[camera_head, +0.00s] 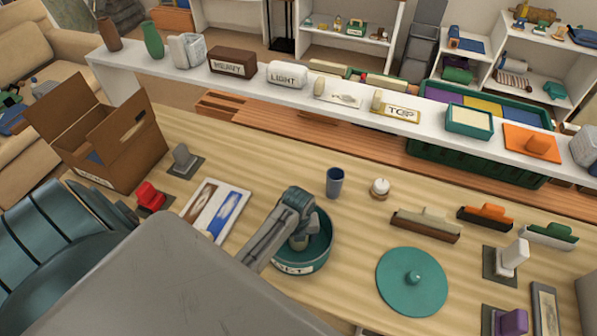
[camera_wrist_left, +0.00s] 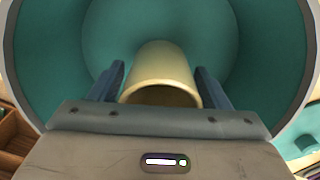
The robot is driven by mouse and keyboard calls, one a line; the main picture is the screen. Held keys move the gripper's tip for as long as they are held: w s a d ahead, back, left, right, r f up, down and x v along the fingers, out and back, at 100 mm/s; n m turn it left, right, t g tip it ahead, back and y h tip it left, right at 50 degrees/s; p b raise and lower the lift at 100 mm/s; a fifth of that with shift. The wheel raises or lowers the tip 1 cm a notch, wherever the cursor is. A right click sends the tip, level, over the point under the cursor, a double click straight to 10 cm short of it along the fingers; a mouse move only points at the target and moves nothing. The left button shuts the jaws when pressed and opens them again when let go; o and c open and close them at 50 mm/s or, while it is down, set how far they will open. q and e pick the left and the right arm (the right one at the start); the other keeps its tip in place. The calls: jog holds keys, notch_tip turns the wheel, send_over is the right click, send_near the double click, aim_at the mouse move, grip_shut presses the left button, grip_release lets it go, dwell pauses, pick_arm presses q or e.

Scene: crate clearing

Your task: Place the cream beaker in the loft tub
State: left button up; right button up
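The cream beaker (camera_wrist_left: 160,82) shows in the left wrist view, its open mouth facing the camera, inside a round teal tub (camera_wrist_left: 262,60). In the head view this tub (camera_head: 326,262) stands on the wooden table; its label is partly cut off, ending in "ET". My left gripper (camera_head: 298,242) reaches down into it and hides the beaker there. In the left wrist view my left gripper's fingers (camera_wrist_left: 160,84) are on both sides of the beaker, very close; I cannot tell if they press on it. My right gripper is not in view. No label reading "loft" is legible.
A teal lid (camera_head: 411,284) lies right of the tub. A blue cup (camera_head: 334,182) and a small white-topped item (camera_head: 380,187) stand behind it. A cardboard box (camera_head: 120,150) is at left, a painted panel (camera_head: 214,208) nearer. A white shelf (camera_head: 340,88) runs across the back.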

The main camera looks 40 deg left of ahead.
pick_arm(q)
jog(key=shift+r, duration=0.6)
notch_tip(320, 180, up, 11)
jog(key=b, duration=0.2)
